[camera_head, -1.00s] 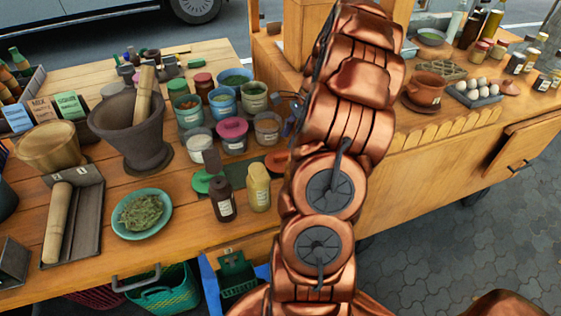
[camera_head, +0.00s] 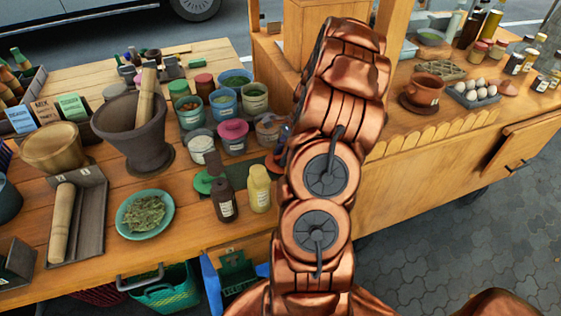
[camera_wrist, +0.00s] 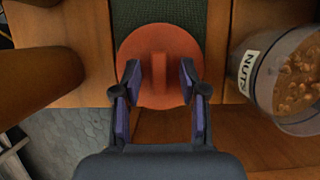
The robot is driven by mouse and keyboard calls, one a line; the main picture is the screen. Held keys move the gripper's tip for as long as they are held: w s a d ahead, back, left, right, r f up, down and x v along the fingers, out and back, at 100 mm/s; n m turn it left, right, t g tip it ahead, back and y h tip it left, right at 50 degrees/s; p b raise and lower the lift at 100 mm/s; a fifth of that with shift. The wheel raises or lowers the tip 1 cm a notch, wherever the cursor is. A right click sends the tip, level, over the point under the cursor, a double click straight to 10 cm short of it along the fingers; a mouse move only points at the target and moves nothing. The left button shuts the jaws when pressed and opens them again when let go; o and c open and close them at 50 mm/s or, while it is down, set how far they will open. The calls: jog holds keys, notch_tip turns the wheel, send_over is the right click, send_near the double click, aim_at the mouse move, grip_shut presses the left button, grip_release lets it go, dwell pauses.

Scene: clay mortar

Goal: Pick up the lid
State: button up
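The lid (camera_wrist: 158,92) is a round orange-red disc with an upright bar handle (camera_wrist: 159,74), seen from above in the wrist view. It lies partly over a dark green mat, near a wooden edge. My gripper (camera_wrist: 160,76) is open, with one finger on each side of the handle and a gap left between. I cannot tell how high the fingertips are above the disc. In the head view, only a reddish sliver of the lid (camera_head: 273,163) shows beside my arm, which hides most of my gripper.
A glass jar of nuts (camera_wrist: 290,85) stands close to the right of the lid in the wrist view. A brown cylindrical shape (camera_wrist: 40,68) is close on the left. A dark bottle (camera_head: 223,200) and a yellow bottle (camera_head: 259,188) stand near the counter's front edge.

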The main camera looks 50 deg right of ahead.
grip_shut()
jog(key=shift+r, duration=0.6)
notch_tip(320, 180, up, 9)
jog(key=b, duration=0.2)
jog(key=w+d+r+p, duration=0.2)
jog(key=w+d+p, duration=0.1)
jog(key=w, duration=0.2)
jog(key=w+d+r+p, duration=0.2)
jog(key=w+d+p, duration=0.1)
jog(key=w, duration=0.3)
jog(key=shift+r+p, duration=0.4)
jog(key=shift+p, duration=0.3)
